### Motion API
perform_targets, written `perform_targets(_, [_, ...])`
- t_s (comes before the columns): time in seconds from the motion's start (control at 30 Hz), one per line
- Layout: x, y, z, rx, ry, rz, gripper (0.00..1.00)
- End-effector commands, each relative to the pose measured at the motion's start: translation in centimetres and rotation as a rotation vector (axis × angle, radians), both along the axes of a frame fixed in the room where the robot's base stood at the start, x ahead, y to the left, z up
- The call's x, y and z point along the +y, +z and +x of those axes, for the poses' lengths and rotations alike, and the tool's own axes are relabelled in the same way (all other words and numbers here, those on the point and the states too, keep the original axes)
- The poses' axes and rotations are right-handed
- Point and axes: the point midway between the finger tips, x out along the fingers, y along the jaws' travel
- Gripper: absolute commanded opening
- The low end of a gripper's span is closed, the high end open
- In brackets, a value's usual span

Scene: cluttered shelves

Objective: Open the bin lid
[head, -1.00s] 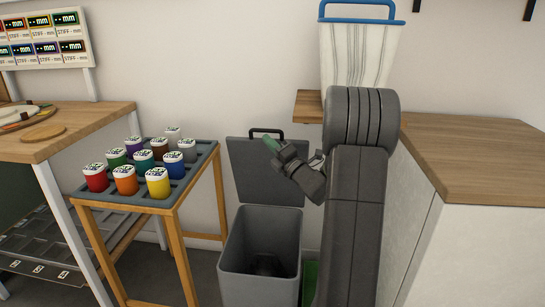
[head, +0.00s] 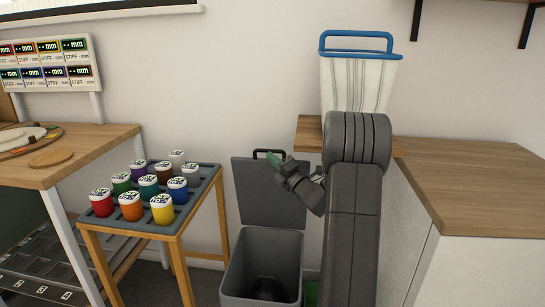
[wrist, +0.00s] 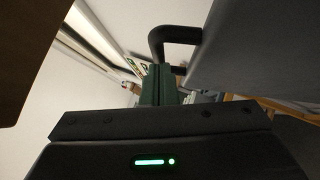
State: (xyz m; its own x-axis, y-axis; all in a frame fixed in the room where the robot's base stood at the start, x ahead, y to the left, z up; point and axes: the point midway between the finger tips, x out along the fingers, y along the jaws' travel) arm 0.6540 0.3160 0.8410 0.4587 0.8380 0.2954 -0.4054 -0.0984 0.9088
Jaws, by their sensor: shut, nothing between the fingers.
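The grey bin (head: 262,265) stands on the floor between the paint rack and the white cabinet. Its lid (head: 268,192) is upright, leaning back toward the wall, and the bin mouth is uncovered. A dark handle (head: 268,153) is on the lid's top edge; it also shows in the wrist view (wrist: 160,45). My gripper (head: 273,160) is at the lid's upper edge, close by the handle. Its green fingers (wrist: 158,85) are shut with nothing between them. I cannot tell whether they touch the handle.
A rack of several paint jars (head: 150,195) stands left of the bin. A white cabinet with a wooden top (head: 480,185) is at the right. A white basket with a blue rim (head: 357,75) stands on a wooden board behind my arm.

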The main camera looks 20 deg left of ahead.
Motion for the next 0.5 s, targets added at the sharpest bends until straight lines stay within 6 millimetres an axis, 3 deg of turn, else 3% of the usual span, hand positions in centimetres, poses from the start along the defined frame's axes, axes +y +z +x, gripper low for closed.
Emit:
perform_targets(0.2, [0.5, 1.2, 1.9, 0.049, 0.0, -0.014, 0.0])
perform_targets(0.5, [0.8, 1.1, 3.5, 0.091, -0.001, -0.022, 0.0])
